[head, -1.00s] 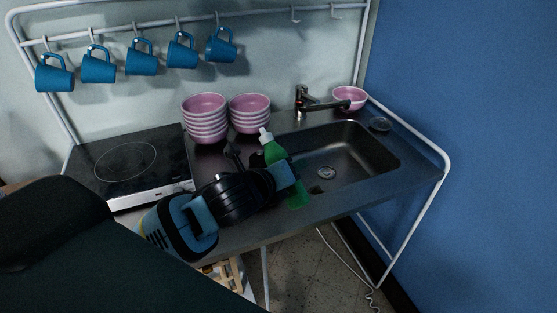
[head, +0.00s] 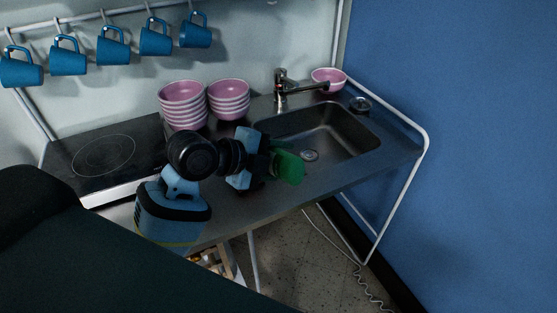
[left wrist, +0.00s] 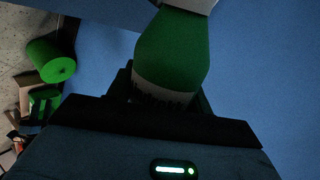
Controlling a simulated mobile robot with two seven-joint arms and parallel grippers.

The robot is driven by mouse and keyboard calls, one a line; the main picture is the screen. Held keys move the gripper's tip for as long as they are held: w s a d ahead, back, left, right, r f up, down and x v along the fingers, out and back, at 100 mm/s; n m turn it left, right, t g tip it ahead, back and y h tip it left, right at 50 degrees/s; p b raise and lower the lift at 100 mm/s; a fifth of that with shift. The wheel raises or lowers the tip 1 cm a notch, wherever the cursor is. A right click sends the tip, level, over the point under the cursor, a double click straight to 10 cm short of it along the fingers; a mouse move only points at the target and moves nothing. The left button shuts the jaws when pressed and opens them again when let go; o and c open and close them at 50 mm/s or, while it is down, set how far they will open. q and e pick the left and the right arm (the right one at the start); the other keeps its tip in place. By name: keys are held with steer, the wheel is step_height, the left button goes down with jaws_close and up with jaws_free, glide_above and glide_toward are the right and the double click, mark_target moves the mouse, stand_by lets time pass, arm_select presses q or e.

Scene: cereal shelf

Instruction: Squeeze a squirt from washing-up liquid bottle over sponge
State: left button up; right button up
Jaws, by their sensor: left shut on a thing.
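The green washing-up liquid bottle (head: 288,167) is gripped by my left gripper (head: 268,162) above the front left part of the sink. It is tipped over, with its broad green end toward the right; its nozzle is hidden behind the gripper in the head view. In the left wrist view the bottle (left wrist: 172,48) stands out between the jaws of my left gripper (left wrist: 165,88), with a pale band near the grip. I cannot make out a sponge; my arm and the bottle cover part of the counter. My right gripper is not in view.
The metal sink (head: 340,145) lies beyond the bottle, with a tap (head: 282,88) behind it. Stacked pink bowls (head: 184,108) and a hob (head: 105,158) are at left. Blue mugs (head: 113,47) hang above. A white rail (head: 405,195) bounds the right side.

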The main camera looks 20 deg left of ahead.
arm_select(q)
steer(key=shift+w+a+n+g+h, duration=0.2)
steer(key=shift+a+n+g+h, duration=0.15)
steer(key=shift+n+h, duration=0.3)
steer(key=shift+w+a+r+n+h, duration=0.15)
steer(key=shift+a+r+n+h, duration=0.2)
steer(key=shift+n+h, duration=0.2)
jaws_close()
